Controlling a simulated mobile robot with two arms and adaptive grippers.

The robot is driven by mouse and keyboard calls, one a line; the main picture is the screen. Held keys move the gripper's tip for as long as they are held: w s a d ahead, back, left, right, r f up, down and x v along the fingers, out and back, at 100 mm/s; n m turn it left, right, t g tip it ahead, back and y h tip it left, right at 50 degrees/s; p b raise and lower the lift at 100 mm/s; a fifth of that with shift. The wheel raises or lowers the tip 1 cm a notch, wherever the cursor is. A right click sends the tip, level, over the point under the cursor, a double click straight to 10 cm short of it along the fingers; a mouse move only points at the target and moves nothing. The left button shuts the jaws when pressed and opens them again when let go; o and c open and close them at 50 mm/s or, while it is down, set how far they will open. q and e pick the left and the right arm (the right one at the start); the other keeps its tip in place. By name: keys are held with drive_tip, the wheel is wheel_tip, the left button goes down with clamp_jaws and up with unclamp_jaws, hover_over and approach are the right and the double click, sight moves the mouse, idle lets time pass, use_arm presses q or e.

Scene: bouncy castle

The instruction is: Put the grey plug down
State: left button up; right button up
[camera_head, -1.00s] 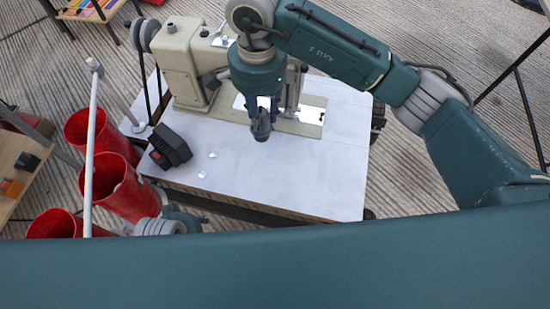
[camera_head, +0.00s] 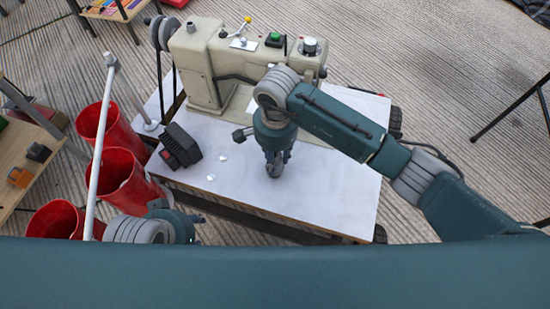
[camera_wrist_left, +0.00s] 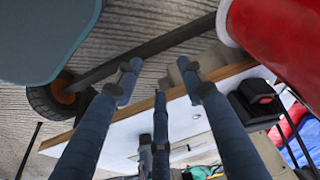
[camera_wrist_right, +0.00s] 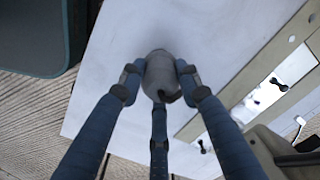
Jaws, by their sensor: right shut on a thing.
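The grey plug (camera_wrist_right: 161,74) is a rounded grey piece held between the fingers of my right gripper (camera_wrist_right: 160,82), which is shut on it. In the head view the right gripper (camera_head: 277,158) points down over the bare middle of the white table (camera_head: 330,195), with the plug (camera_head: 274,171) at its fingertips. I cannot tell whether the plug touches the tabletop. My left gripper (camera_wrist_left: 160,85) is open and empty, with its fingers spread. In the head view it (camera_head: 190,220) is low at the left, near the table's front edge.
A beige sewing machine (camera_head: 205,60) stands at the table's back. A black and red block (camera_head: 180,146) and small white discs (camera_head: 211,177) lie left of my right gripper. Red bins (camera_head: 122,183) and a white pole (camera_head: 100,140) stand left. The table's right front is clear.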

drive_tip(key=shift+f, duration=0.2)
drive_tip(key=o, duration=1.2)
drive_tip(key=shift+r, duration=0.1)
use_arm(q)
drive_tip(key=shift+f, duration=0.1)
use_arm(e)
drive_tip(key=shift+o, duration=0.2)
drive_tip(key=shift+r, duration=0.1)
drive_tip(key=shift+r, duration=0.3)
wheel_tip(320, 180, up, 11)
drive_tip(key=shift+d+f+p, duration=0.1)
drive_tip(key=shift+f+p, duration=0.1)
drive_tip(key=shift+p, duration=0.75)
use_arm(q)
drive_tip(key=x, duration=0.6)
drive_tip(key=shift+s+f, duration=0.25)
use_arm(e)
drive_tip(key=shift+r, duration=0.45)
use_arm(q)
drive_tip(key=shift+d, duration=0.15)
